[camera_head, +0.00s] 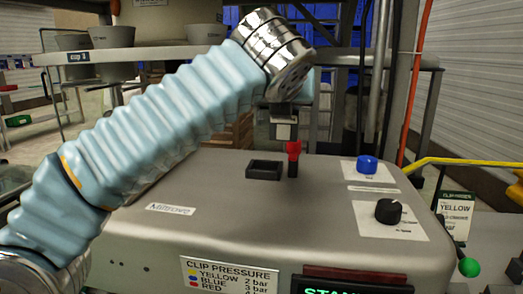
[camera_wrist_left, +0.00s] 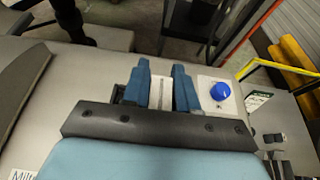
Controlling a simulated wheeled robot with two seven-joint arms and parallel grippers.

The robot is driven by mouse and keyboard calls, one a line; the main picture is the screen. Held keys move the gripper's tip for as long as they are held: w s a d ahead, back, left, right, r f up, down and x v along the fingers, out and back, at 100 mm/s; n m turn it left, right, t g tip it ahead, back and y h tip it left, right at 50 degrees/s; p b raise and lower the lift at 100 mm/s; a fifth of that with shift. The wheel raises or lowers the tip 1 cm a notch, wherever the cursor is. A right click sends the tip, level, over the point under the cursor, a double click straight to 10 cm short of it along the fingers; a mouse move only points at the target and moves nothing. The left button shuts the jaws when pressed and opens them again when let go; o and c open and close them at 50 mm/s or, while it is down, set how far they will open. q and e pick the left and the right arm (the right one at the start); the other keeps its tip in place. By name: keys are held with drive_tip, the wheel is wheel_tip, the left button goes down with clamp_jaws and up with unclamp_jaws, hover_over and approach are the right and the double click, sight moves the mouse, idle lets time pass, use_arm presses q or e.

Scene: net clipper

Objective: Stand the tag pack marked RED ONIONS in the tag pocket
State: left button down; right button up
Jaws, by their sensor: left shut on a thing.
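My left gripper (camera_wrist_left: 162,78) has blue fingers closed on a thin pale slab (camera_wrist_left: 160,93), seen edge-on in the left wrist view. I take the slab for the tag pack, but no marking on it can be read. In the head view my left gripper (camera_head: 285,112) points down above the machine top, and the pale lower end of the held thing shows beneath it. A small black open-topped box (camera_head: 264,170), likely the tag pocket, sits on the machine top below and slightly left of the gripper. My right gripper is not in view.
A red-topped upright piece (camera_head: 293,149) stands right beside the black box. A blue button (camera_head: 367,165) and a black knob (camera_head: 388,211) are farther right on the machine top (camera_head: 220,215). A yellow bar (camera_head: 470,162) and a green ball knob (camera_head: 469,267) are at the right.

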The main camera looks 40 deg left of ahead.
use_arm(q)
drive_tip(key=w+a+f+b, duration=0.1)
drive_tip(key=a+f, duration=0.1)
drive_tip(key=f, duration=0.1)
drive_tip(key=w+a+f, duration=0.1)
drive_tip(key=a+f, duration=0.1)
drive_tip(key=f, duration=0.1)
drive_tip(key=w+a+f+b, duration=0.1)
drive_tip(key=a+f, duration=0.2)
drive_tip(key=shift+f+b, duration=0.3)
drive_tip(key=shift+f, duration=0.1)
drive_tip(key=shift+w+f, duration=0.1)
drive_tip(key=shift+f, duration=0.1)
drive_tip(key=shift+f, duration=0.2)
drive_tip(key=c, duration=0.9)
unclamp_jaws()
drive_tip(key=shift+r, duration=0.15)
drive_tip(key=v, duration=1.2)
